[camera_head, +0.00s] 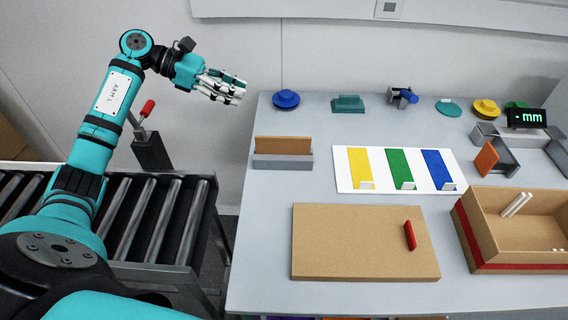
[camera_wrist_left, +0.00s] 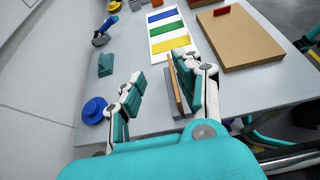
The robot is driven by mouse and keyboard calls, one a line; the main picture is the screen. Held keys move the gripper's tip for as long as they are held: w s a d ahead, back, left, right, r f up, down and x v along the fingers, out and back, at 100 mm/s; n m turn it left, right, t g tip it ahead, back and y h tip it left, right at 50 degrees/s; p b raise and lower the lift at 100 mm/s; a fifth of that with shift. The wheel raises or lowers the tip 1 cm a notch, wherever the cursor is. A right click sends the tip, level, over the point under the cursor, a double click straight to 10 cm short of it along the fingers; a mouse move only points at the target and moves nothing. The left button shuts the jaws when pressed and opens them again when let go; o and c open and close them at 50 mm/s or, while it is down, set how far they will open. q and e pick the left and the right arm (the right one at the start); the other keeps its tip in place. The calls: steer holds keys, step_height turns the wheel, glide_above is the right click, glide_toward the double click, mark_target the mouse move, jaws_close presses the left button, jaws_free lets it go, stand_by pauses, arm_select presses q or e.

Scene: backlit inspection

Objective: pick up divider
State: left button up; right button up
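The divider, apparently the thin brown board (camera_head: 283,145), stands upright in a grey slotted holder (camera_head: 283,162) at the table's left side. In the left wrist view, the brown board (camera_wrist_left: 174,78) shows beside the right-hand finger, with the grey holder (camera_wrist_left: 184,106) partly hidden by that finger. My left gripper (camera_head: 241,92) is beyond the table's left edge in the head view, up and left of the board and apart from it. Its fingers are spread and empty in the left wrist view (camera_wrist_left: 158,90). My right gripper is not in view.
A white mat (camera_head: 342,183) with yellow, green and blue strips lies right of the holder. A brown board (camera_head: 350,245) with a red piece lies in front. An open cardboard box (camera_head: 462,230) stands at right. A blue round part (camera_head: 286,99) sits near the back left corner.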

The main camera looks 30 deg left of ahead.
arm_select(q)
steer(key=b, duration=0.7)
glide_toward(280, 137)
steer(key=a, duration=0.2)
steer(key=p+x, duration=0.1)
steer(key=x, duration=0.6)
steer(key=shift+d+r+p, duration=0.1)
steer(key=shift+d+p, duration=0.05)
steer(key=shift+p, duration=0.15)
steer(key=x, duration=0.1)
steer(key=p+x, duration=0.1)
steer(key=x, duration=0.1)
steer(key=p+x, duration=0.1)
steer(key=x, duration=0.1)
steer(key=shift+s+d+r, duration=0.25)
steer(key=shift+d+r, duration=0.05)
steer(key=shift+d+f, duration=0.1)
steer(key=shift+f, duration=0.05)
jaws_close()
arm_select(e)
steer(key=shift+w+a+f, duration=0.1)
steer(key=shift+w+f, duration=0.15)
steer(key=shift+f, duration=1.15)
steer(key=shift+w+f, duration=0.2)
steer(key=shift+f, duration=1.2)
